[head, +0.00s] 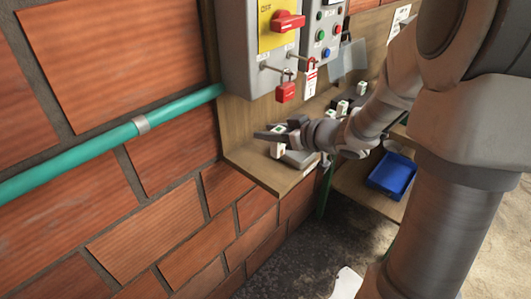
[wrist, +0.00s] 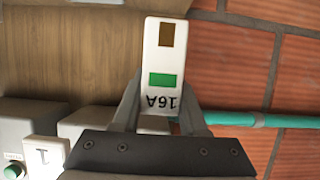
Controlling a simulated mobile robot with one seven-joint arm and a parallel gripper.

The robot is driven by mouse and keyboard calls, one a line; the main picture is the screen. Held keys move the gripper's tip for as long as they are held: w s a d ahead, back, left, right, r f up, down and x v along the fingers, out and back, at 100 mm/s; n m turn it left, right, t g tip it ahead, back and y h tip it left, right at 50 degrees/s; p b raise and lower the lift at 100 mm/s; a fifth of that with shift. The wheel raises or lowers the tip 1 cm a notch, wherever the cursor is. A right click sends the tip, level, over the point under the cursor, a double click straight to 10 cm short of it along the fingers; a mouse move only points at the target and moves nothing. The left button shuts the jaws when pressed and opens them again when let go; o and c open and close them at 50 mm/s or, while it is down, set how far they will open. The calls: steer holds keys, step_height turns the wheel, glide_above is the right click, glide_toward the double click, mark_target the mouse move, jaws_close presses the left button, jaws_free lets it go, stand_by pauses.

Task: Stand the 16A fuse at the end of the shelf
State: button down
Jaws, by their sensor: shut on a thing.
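The 16A fuse (wrist: 165,50) is a white block with a green band, a brown patch and the marking 16A, which reads upside down in the wrist view. My gripper (wrist: 161,100) is shut on it, one finger on each side. In the head view my gripper (head: 284,132) is over the near left end of the wooden shelf (head: 262,170), and the fuse's white body (head: 277,151) shows below the fingers. I cannot tell whether its base touches the shelf.
A grey box (head: 299,159) lies on the shelf beside the fuse. More small fuses (head: 342,108) stand farther along. Above hangs a grey switch cabinet (head: 240,60) with a red padlock (head: 286,92). A teal pipe (head: 90,147) runs along the brick wall. A blue tray (head: 392,175) sits lower right.

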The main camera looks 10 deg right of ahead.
steer(key=f, duration=0.2)
steer(key=f+b, duration=0.1)
steer(key=f, duration=0.1)
steer(key=f+b, duration=0.1)
steer(key=f, duration=0.1)
steer(key=shift+w+a+f, duration=0.25)
steer(key=shift+w+a, duration=0.05)
steer(key=shift+w, duration=0.1)
steer(key=shift+w+a+f, duration=0.1)
steer(key=shift+w+f, duration=0.05)
steer(key=shift+f, duration=0.1)
steer(key=shift+f+b, duration=0.15)
steer(key=shift+b, duration=0.15)
steer(key=shift+c, duration=2.2)
jaws_free()
